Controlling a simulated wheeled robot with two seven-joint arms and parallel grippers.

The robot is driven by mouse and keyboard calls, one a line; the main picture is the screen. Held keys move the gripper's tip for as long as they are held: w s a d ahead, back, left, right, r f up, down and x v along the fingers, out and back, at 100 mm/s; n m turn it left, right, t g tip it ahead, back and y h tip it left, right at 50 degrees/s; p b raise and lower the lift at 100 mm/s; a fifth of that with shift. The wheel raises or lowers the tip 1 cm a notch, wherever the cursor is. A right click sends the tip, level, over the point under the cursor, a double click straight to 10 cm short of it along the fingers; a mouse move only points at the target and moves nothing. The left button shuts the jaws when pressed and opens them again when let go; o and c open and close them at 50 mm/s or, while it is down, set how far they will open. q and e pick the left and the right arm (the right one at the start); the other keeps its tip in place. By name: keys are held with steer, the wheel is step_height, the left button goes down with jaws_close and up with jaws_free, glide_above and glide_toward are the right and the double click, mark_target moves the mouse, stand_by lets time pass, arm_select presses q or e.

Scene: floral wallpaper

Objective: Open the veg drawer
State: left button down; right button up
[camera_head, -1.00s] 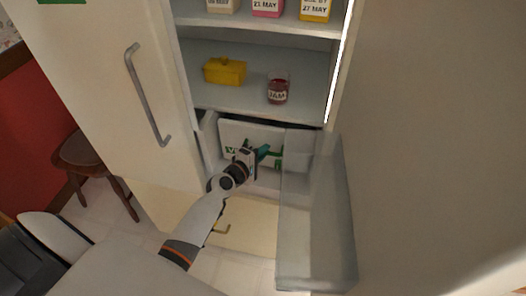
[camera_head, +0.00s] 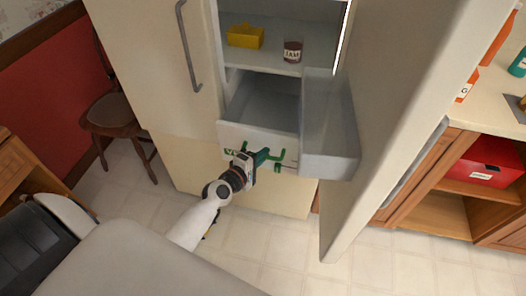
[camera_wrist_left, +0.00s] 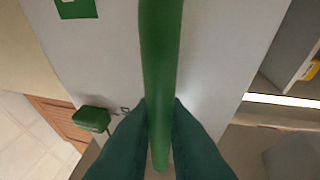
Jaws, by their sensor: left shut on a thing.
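The veg drawer (camera_head: 233,134) is a white-fronted drawer at the bottom of the open fridge. It stands pulled out, and its grey inside shows empty. Green lettering and a green handle (camera_head: 277,152) are on its front. My left gripper (camera_head: 262,157) is at the front of the drawer, shut on the green handle. In the left wrist view the green handle (camera_wrist_left: 160,70) runs between the two dark green fingers, with the white drawer front behind. My right gripper is in neither view.
The open fridge door with its grey bin (camera_head: 330,130) stands close on the right of the drawer. A yellow butter dish (camera_head: 245,37) and a jam jar (camera_head: 292,52) sit on the shelf above. A wooden chair (camera_head: 115,112) stands at left. Tiled floor is clear in front.

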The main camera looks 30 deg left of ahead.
arm_select(q)
steer(key=shift+s+d, duration=0.1)
steer(key=shift+s, duration=0.2)
steer(key=c, duration=1.5)
jaws_free()
steer(key=b+v, duration=0.1)
steer(key=v, duration=1.1)
